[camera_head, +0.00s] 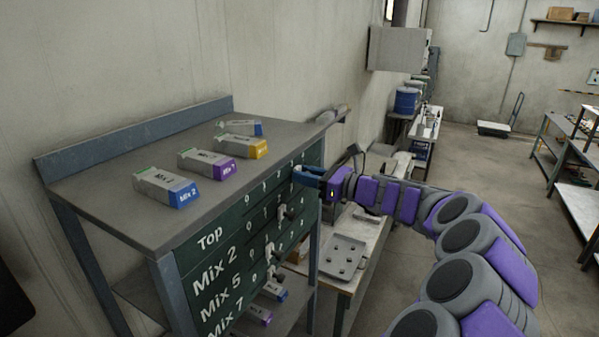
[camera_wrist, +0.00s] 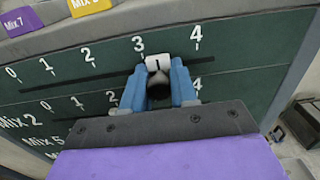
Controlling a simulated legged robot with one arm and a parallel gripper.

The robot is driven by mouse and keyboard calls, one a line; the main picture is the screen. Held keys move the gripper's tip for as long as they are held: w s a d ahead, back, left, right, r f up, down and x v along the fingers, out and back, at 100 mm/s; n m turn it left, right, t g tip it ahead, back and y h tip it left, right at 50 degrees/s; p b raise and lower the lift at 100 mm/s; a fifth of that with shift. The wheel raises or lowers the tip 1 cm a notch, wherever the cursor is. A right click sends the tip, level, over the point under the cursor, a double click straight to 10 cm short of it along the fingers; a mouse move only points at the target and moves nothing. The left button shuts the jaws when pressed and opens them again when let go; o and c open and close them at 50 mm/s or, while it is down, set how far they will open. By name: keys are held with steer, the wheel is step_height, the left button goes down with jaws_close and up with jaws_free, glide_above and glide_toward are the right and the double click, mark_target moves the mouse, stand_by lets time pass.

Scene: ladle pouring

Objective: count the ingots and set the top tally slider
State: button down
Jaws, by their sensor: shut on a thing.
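The green tally board (camera_head: 212,262) has rows labelled Top, Mix 2, Mix 5 and Mix 7. My gripper (camera_head: 310,174) is at the far end of the Top row. In the wrist view my gripper (camera_wrist: 160,88) is shut on the top slider (camera_wrist: 158,66), a pale pointer with a dark mark, which stands between 3 and 4, nearer 3. Grey ingots lie on the bench top: a blue-ended Mix 2 ingot (camera_head: 165,187), a purple-ended one (camera_head: 207,164), a yellow-ended one (camera_head: 243,146) and another blue-ended one (camera_head: 240,128). The wrist view shows the purple end reading Mix 7 (camera_wrist: 18,20).
Lower slider knobs (camera_head: 284,212) stick out from the board. A blue-ended ingot (camera_head: 273,291) and a purple-ended ingot (camera_head: 258,315) lie on a lower shelf. A side table with a metal tray (camera_head: 343,256) stands right of the bench. Open floor lies further right.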

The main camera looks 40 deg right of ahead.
steer(key=d+p, duration=0.1)
steer(key=w+d+p, duration=0.1)
steer(key=d, duration=0.1)
steer(key=d+p, duration=0.1)
steer(key=shift+w+d+f, duration=0.15)
steer(key=shift+w+f, duration=0.05)
steer(key=shift+w, duration=0.05)
